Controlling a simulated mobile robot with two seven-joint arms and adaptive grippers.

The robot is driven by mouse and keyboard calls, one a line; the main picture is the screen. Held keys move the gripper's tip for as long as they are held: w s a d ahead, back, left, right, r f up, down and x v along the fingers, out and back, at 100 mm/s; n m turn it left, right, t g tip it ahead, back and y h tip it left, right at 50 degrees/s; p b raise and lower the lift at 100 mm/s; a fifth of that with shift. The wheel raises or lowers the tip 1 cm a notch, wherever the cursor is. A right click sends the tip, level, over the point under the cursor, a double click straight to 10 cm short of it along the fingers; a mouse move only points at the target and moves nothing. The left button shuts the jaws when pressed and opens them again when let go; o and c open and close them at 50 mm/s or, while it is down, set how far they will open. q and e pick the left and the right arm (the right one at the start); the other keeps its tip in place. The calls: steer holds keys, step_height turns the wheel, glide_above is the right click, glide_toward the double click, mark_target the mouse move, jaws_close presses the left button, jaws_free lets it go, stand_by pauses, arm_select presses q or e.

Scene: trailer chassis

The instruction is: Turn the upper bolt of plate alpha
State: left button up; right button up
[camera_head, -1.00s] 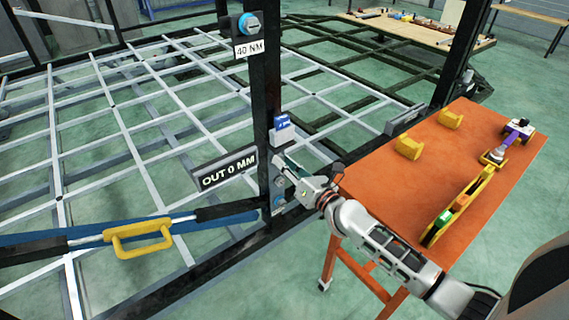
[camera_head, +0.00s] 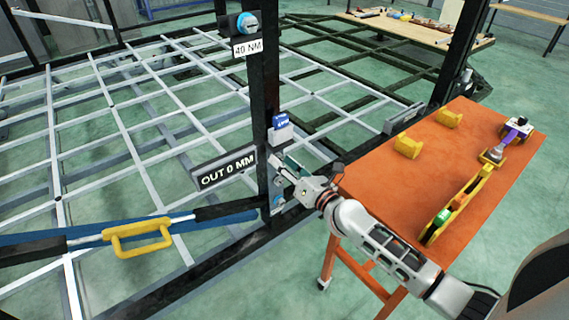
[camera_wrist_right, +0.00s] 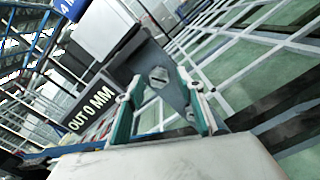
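The black post carries a grey plate (camera_wrist_right: 172,90) with hex bolts, beside a dark sign reading OUT 0 MM (camera_head: 223,168). In the right wrist view one hex bolt head (camera_wrist_right: 158,77) shows between and just beyond the fingers; a second bolt (camera_wrist_right: 189,114) is lower, near the right finger. In the head view a bolt (camera_head: 278,201) shows below my gripper; the gripper hides most of the plate above it. My right gripper (camera_head: 282,167) is at the plate, its teal fingers (camera_wrist_right: 157,90) apart with nothing gripped. My left gripper is not in view.
A white block with a blue label (camera_head: 281,122) sits on the post just above my gripper. A 40 NM sign (camera_head: 248,47) is higher up. An orange table (camera_head: 395,195) with yellow parts stands right. A bar with a yellow handle (camera_head: 140,238) crosses lower left.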

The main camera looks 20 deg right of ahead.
steer(key=v, duration=1.2)
stand_by(0.3)
steer(key=s+a+f+m+g+h, duration=0.1)
steer(key=s+a+f+m+g, duration=0.1)
steer(key=s+f+m, duration=0.8)
steer(key=s+a+f+m+g+h, duration=0.1)
steer(key=s+f+m+g, duration=0.3)
steer(key=s+f+m, duration=0.6)
steer(key=m+h, duration=0.1)
steer(key=m, duration=0.8)
steer(key=shift+s+a+f+m, duration=0.3)
steer(key=shift+s+a+f, duration=0.05)
steer(key=shift+s+a, duration=0.05)
